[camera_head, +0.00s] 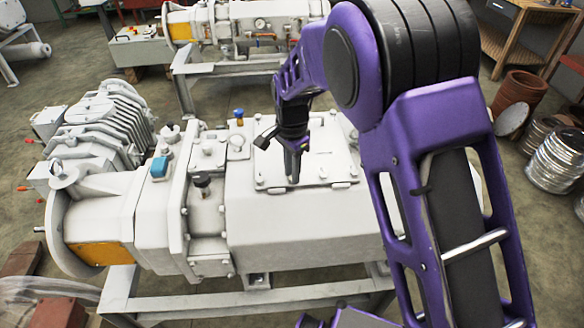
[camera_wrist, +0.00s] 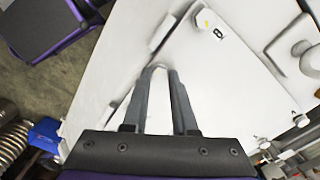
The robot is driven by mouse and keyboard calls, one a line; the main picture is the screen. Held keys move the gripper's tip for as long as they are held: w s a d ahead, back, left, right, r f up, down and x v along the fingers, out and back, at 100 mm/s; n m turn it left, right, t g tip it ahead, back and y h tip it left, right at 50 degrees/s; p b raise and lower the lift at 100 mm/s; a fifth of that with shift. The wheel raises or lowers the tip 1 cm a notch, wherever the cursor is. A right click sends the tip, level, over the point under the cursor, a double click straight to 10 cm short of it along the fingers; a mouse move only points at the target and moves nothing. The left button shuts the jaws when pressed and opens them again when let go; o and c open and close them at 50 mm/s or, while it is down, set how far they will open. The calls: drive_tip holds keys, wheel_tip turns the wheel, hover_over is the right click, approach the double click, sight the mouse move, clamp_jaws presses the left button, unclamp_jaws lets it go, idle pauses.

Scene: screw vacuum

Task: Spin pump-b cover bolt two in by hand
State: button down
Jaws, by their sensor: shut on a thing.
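The grey-white pump (camera_head: 300,230) stands on a frame in the middle of the head view, with a flat cover plate (camera_head: 318,150) on top. My gripper (camera_head: 293,180) points down at the plate's front edge. In the wrist view its fingertips (camera_wrist: 160,70) are close together on a small pale piece, apparently the cover bolt, mostly hidden between them. The same plate (camera_wrist: 235,85) lies just under the tips. How deep the held bolt sits cannot be told.
A handle (camera_wrist: 290,45) rises from the plate. A ribbed motor (camera_head: 105,125) and a blue-capped fitting (camera_head: 159,167) stand at the left. A second pump (camera_head: 250,30) is behind. Coiled metal hoses (camera_head: 556,155) and brown pots (camera_head: 520,95) stand on the floor at the right.

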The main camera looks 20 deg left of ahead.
drive_tip(key=m, duration=0.2)
drive_tip(key=m+p, duration=0.1)
drive_tip(key=m, duration=0.1)
drive_tip(key=shift+w+a+r, duration=0.1)
drive_tip(key=shift+a+r, duration=0.05)
drive_tip(key=shift+r, duration=0.2)
drive_tip(key=m, duration=0.4)
drive_tip(key=shift+m, duration=0.3)
drive_tip(key=c, duration=0.8)
unclamp_jaws()
drive_tip(key=shift+f, duration=0.1)
drive_tip(key=shift+o, duration=0.6)
drive_tip(key=shift+f, duration=0.1)
wheel_tip(320, 180, up, 18)
drive_tip(key=shift+f, duration=0.25)
drive_tip(key=shift+d, duration=0.25)
